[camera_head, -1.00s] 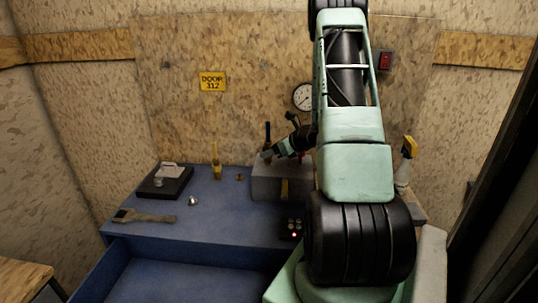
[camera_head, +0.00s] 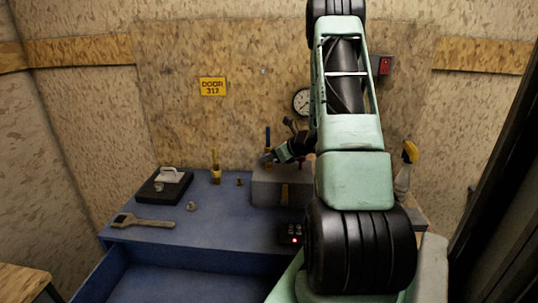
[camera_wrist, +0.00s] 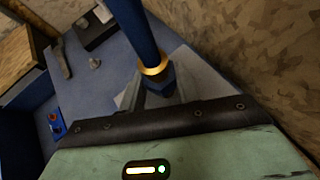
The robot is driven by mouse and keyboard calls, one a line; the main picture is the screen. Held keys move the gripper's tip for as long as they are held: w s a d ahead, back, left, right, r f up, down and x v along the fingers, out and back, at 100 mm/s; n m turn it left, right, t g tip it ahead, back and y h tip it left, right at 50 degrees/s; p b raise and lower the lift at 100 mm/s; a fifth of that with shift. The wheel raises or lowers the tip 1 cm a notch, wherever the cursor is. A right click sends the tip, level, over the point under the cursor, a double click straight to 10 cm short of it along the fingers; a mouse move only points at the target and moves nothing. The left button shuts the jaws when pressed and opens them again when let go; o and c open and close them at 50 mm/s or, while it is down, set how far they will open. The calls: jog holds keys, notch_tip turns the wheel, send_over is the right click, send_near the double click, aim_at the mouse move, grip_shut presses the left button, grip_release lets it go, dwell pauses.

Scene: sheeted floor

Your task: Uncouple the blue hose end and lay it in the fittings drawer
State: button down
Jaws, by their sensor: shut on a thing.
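The blue hose end (camera_wrist: 138,38) stands up between the fingers of my gripper (camera_wrist: 157,92) in the wrist view, with a brass collar and a dark blue lower part. My gripper is shut on that lower part. In the head view the blue hose (camera_head: 268,136) rises from my gripper (camera_head: 268,158), just above the left part of a grey block (camera_head: 270,190). The hose's lower tip is hidden, so I cannot tell whether it touches the block. The open blue drawer (camera_head: 180,282) is at the bench front; its visible floor looks bare.
A wrench (camera_head: 143,221), a small metal fitting (camera_head: 191,207), a black tray (camera_head: 165,187) and a yellow upright fitting (camera_head: 215,168) are on the blue bench (camera_head: 215,225). A control box (camera_head: 291,233) stands at the front edge. A spray bottle (camera_head: 405,168) is at right.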

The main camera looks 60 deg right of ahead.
jog(key=shift+r, duration=0.25)
jog(key=shift+r+p, duration=0.35)
jog(key=shift+r, duration=0.4)
jog(key=shift+r+p, duration=0.8)
jog(key=shift+r, duration=0.25)
jog(key=shift+r+p, duration=0.3)
jog(key=shift+r, duration=0.25)
jog(key=shift+r+p, duration=1)
jog(key=shift+r, duration=0.9)
